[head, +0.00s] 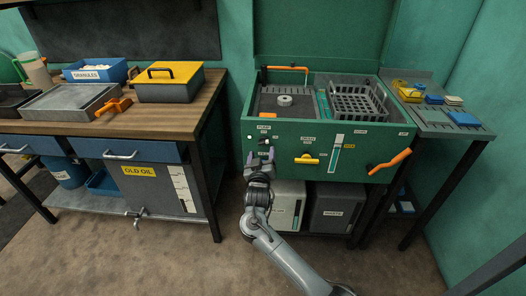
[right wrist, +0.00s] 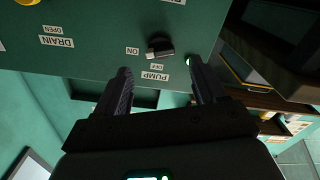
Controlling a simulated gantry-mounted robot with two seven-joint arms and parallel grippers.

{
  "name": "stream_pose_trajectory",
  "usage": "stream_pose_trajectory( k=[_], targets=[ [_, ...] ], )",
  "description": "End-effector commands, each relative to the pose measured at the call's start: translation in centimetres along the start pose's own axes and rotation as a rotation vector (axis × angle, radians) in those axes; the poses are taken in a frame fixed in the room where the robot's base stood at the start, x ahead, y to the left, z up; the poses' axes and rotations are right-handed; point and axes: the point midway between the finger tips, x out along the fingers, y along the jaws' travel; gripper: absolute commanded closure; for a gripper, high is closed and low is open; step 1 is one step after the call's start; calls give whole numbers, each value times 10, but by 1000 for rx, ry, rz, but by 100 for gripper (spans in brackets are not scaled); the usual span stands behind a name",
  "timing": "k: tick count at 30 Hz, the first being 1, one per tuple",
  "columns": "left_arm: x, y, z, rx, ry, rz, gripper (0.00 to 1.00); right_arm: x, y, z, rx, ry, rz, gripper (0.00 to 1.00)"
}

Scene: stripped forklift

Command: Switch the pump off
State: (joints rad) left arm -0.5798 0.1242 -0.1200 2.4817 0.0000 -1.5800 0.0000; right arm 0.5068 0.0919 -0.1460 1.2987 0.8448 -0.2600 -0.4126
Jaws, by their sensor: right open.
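The pump switch (right wrist: 160,47) is a small dark knob with a pale tip on the green front panel, in the right wrist view. ON, OFF and PUMP labels surround it; its exact setting is hard to tell. A green lamp (right wrist: 188,61) glows beside it. My right gripper (right wrist: 160,68) is open and empty, its fingers spread to either side of the PUMP label, with the knob just beyond the tips and apparently untouched. In the head view my right gripper (head: 261,158) is in front of the panel's left part, below the PUMP label (head: 264,127). My left gripper is out of view.
The green washer cabinet (head: 376,145) carries a yellow handle (head: 306,159), an orange lever (head: 389,161) and a grey basket (head: 358,103). A wooden workbench (head: 205,88) stands left, with a yellow-lidded box (head: 170,82). Grey containers (head: 335,208) stand beneath the cabinet.

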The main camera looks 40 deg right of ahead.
Motion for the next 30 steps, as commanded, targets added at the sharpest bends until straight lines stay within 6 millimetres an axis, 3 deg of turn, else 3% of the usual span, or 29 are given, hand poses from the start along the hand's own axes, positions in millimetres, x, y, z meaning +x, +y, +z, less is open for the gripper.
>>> stream_pose_trajectory(
  k=[9,23,30],
  targets=[
    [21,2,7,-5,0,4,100,42,0,2,0,1,1,30],
    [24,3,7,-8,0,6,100,52,0,0,1,0,0,30],
    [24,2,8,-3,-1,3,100,52,0,0,1,0,0,64]
  ],
)
